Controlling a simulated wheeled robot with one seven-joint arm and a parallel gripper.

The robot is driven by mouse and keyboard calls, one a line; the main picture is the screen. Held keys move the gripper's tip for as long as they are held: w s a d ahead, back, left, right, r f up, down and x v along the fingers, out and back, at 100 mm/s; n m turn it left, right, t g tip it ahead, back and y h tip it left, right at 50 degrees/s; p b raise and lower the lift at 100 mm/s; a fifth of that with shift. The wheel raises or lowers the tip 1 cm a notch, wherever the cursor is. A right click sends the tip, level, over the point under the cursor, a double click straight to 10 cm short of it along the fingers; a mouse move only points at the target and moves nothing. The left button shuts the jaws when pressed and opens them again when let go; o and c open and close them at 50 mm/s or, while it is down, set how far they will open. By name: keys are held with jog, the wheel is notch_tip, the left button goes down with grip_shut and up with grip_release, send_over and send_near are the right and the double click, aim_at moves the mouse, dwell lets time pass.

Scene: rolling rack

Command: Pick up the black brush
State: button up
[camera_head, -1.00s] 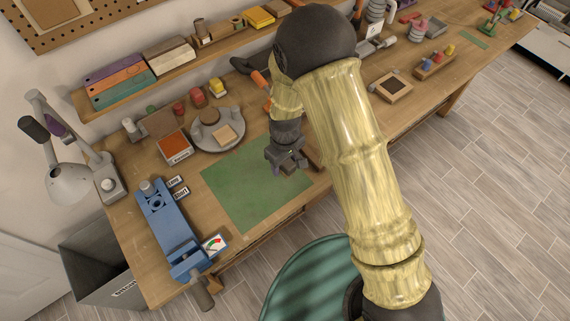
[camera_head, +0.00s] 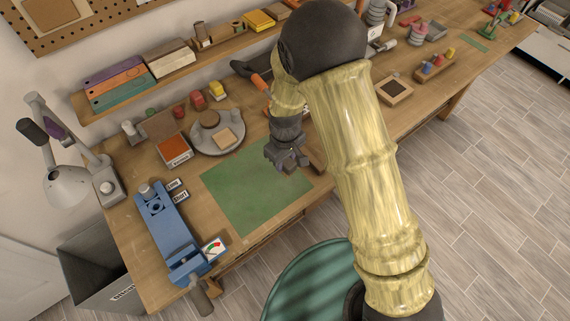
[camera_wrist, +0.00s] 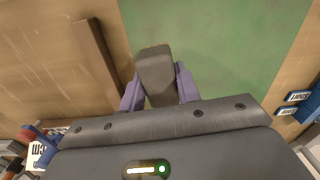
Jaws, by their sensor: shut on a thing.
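In the wrist view, the black brush (camera_wrist: 155,72) shows as a dark grey, blunt block between the two purple fingers of my gripper (camera_wrist: 159,88). The fingers are shut on it from both sides. Its lower part is hidden behind the gripper body. In the head view, my gripper (camera_head: 288,160) is over the right part of the green mat (camera_head: 245,188). The brush cannot be made out apart from the dark gripper there. The height above the bench is hard to tell.
A brown wooden strip (camera_wrist: 97,62) lies beside the mat, close to the gripper. A blue device (camera_head: 172,228) stands left of the mat, and a round grey tray (camera_head: 213,143) sits behind it. A wooden shelf (camera_head: 130,95) runs along the wall. Most of the mat is clear.

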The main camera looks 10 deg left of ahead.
notch_tip(320, 180, up, 8)
jog(key=shift+f+b, duration=0.15)
jog(key=shift+b, duration=0.55)
jog(key=o, duration=0.4)
jog(key=shift+c, duration=1.2)
